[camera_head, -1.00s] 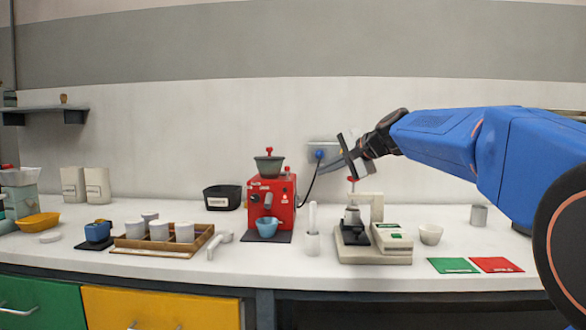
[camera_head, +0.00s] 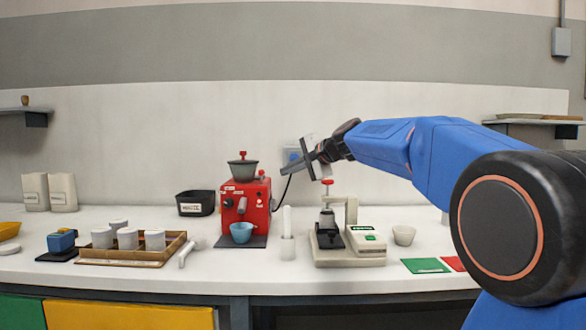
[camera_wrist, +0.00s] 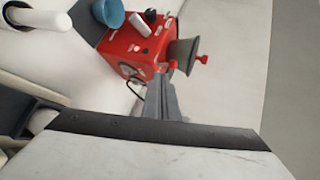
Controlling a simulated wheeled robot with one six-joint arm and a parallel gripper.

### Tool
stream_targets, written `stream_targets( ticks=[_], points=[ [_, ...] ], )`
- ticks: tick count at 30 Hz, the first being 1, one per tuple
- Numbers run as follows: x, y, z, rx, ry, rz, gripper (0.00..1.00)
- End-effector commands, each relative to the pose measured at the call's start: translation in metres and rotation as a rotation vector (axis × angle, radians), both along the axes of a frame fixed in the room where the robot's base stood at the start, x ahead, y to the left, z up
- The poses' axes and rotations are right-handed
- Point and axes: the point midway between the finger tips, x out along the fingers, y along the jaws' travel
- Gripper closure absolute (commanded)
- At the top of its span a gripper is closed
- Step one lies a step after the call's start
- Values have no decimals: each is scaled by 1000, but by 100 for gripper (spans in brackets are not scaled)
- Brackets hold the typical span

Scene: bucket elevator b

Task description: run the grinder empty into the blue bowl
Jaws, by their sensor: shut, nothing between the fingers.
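The red grinder (camera_head: 245,207) stands on a dark mat at the middle of the counter, with a grey hopper (camera_head: 243,169) topped by a red knob. The blue bowl (camera_head: 241,232) sits at its front on the mat, below the front lever. In the wrist view the grinder (camera_wrist: 133,45) lies ahead, with the blue bowl (camera_wrist: 108,13) at the top. My gripper (camera_head: 287,172) is shut and empty, in the air to the right of the grinder at about hopper height. Its fingers (camera_wrist: 165,100) also show in the wrist view. The bowl's contents cannot be seen.
A beige scale-like machine (camera_head: 350,249) with a red-knobbed stand is right of the grinder, a white cylinder holder (camera_head: 287,240) between them. A wooden tray (camera_head: 132,254) of white cups and a black bin (camera_head: 196,203) are left. A black cord runs behind the grinder.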

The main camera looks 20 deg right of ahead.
Motion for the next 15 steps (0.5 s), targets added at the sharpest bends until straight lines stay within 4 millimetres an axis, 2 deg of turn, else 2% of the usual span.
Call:
stream_targets(
  ticks=[9,15],
  points=[
    [46,25,-22,0,0,1,100],
    [68,36,-16,-1,-1,2,100]
  ],
)
